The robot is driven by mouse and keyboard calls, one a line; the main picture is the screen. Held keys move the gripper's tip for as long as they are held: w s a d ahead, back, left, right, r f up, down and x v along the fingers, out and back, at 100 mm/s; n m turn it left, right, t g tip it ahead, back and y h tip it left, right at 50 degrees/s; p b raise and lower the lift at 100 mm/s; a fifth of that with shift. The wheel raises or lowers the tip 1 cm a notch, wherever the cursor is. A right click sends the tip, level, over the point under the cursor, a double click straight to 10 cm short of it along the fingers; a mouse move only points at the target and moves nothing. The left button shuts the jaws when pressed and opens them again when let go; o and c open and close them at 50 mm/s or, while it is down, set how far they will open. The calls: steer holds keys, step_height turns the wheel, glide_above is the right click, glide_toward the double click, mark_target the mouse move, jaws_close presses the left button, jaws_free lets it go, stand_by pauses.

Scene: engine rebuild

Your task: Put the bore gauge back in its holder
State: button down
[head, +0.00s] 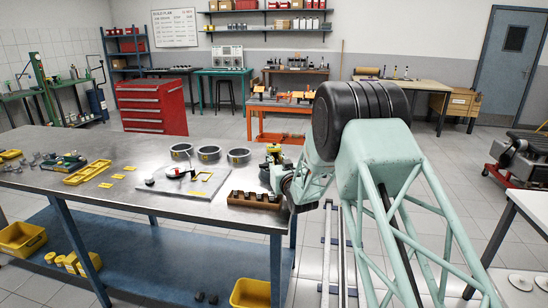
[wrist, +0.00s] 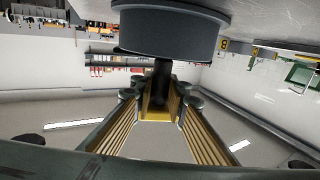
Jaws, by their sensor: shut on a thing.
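In the wrist view my gripper (wrist: 160,110) is shut on the dark stem of a thing with a broad grey round head (wrist: 165,30), which I take to be the bore gauge. The head fills the top of that view and hides what is behind it. In the head view my gripper (head: 275,168) is small, near the right end of the steel bench and partly hidden by my arm. The gauge cannot be made out clearly there. A brown wooden block with a row of notches (head: 246,197) sits on the bench just below it; I cannot tell whether this is the holder.
The steel bench (head: 120,150) carries a grey plate (head: 205,190) with a red piece and a yellow outline, several metal rings (head: 210,153) and a yellow tray (head: 88,172). A red cabinet (head: 152,108) stands behind. The floor right of the bench is partly clear.

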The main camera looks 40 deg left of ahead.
steer(key=c, duration=2.5)
jaws_free()
steer(key=shift+f, duration=0.1)
steer(key=shift+s+d, duration=0.1)
steer(key=shift+v, duration=5.85)
